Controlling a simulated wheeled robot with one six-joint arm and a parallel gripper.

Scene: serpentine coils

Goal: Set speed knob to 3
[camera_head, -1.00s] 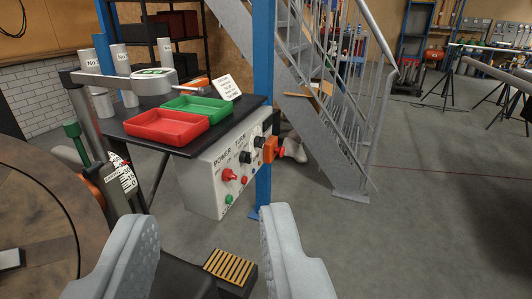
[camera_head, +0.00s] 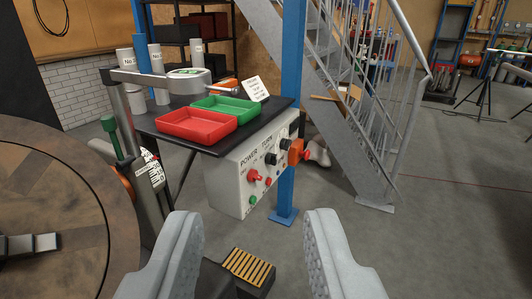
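The black table (camera_head: 174,142) holds a red tray (camera_head: 196,137) and a green tray (camera_head: 232,114). A blue post (camera_head: 290,70) stands behind the box, with an orange part (camera_head: 297,151) beside it. A round wooden table (camera_head: 60,215) is at left, a slatted pedal (camera_head: 248,267) below.

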